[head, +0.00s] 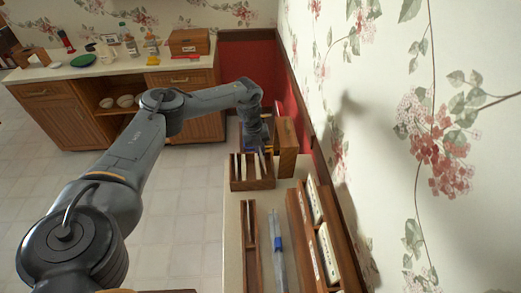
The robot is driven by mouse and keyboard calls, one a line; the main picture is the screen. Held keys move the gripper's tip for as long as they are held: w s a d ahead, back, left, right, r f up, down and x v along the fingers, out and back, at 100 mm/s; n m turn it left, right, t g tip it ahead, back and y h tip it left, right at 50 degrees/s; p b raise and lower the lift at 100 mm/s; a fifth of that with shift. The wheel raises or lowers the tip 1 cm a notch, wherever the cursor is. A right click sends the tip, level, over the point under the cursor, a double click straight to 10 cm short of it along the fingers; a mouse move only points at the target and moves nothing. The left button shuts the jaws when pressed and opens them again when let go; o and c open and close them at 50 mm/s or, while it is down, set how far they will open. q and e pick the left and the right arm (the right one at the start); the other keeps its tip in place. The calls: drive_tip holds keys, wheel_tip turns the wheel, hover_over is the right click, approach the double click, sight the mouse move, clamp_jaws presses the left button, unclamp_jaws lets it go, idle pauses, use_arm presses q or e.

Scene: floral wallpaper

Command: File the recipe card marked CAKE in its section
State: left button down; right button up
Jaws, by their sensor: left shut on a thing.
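A wooden box with several upright dividers (252,184) stands at the far end of the near counter. My left arm reaches over from the left, and my left gripper (264,148) points down at the right part of this box. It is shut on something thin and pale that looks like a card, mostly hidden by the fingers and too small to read. I cannot tell whether the card is inside a section or just above it. No CAKE marking can be read anywhere. My right gripper is not in view.
A taller wooden box (288,138) stands close behind the divided box, by the wall. Nearer are a narrow wooden tray (251,262), a clear and blue item (277,255) and a wooden rack (299,222). A back counter (75,70) holds bottles and a labelled box (189,42).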

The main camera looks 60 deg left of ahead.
use_arm(q)
drive_tip(key=shift+s+a+b+x, duration=0.15)
drive_tip(key=shift+b+x, duration=0.4)
drive_tip(key=shift+x, duration=0.35)
drive_tip(key=shift+s+a+b+x, duration=0.1)
drive_tip(key=shift+a+b+x, duration=0.1)
drive_tip(key=shift+b+x, duration=0.5)
drive_tip(key=shift+s+a+b+x, duration=0.15)
drive_tip(key=shift+b+x, duration=0.2)
drive_tip(key=shift+x, duration=0.8)
drive_tip(key=shift+f, duration=0.1)
drive_tip(key=c, duration=1.1)
unclamp_jaws()
drive_tip(key=shift+c, duration=0.2)
drive_tip(key=p+v, duration=0.1)
drive_tip(key=v, duration=0.9)
drive_tip(key=shift+r, duration=0.35)
drive_tip(key=shift+s+a, duration=0.1)
drive_tip(key=shift+s, duration=0.05)
